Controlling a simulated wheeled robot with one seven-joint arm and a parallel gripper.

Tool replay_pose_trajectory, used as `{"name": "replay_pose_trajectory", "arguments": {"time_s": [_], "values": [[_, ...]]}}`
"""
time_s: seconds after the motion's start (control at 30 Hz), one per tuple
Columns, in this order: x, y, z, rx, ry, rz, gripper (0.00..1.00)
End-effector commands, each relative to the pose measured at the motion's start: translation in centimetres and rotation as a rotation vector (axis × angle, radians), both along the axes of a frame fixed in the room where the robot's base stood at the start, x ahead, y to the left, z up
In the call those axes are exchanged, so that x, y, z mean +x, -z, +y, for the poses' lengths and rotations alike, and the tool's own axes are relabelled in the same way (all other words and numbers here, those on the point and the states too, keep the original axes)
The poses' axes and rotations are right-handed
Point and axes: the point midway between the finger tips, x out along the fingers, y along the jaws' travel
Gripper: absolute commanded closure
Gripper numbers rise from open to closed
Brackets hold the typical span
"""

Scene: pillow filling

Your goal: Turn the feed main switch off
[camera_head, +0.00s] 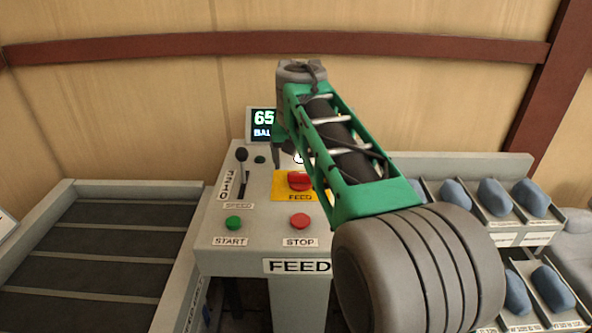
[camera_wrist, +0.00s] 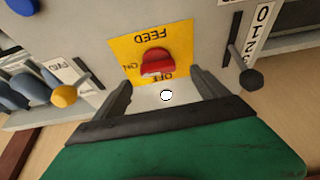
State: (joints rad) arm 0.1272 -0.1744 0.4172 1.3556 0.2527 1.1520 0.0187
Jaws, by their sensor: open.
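The feed main switch is a red rotary knob (camera_head: 299,181) on a yellow plate (camera_head: 283,196) marked FEED, on the grey console. In the wrist view the red knob (camera_wrist: 157,62) appears upside down, with ON and OFF lettering beside it on the yellow plate (camera_wrist: 125,45). The exact knob setting is hard to tell. My gripper (camera_head: 287,152) is open and empty, above the console behind the knob in the head view. In the wrist view the gripper (camera_wrist: 162,82) has its fingers on either side of the knob's near edge, with no clear contact.
A black-balled speed lever (camera_head: 241,156) stands left of the switch. A green START button (camera_head: 233,223) and red STOP button (camera_head: 300,221) sit in front. A yellow-balled lever (camera_wrist: 65,96) shows in the wrist view. A display (camera_head: 262,122) stands behind; blue pillows (camera_head: 456,193) lie right.

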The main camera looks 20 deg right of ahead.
Motion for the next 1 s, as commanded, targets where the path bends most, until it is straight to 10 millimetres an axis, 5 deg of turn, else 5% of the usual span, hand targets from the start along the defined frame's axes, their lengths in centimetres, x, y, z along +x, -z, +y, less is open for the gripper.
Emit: {"name": "replay_pose_trajectory", "arguments": {"time_s": [0.23,0.57,1.0], "values": [[1.5,4.2,-1.0,0.0,0.004,0.002,0.16],[1.8,5.0,-0.9,0.0,0.001,0.0,0.16],[1.8,4.9,-0.8,0.0,-0.001,0.0,0.52]]}}
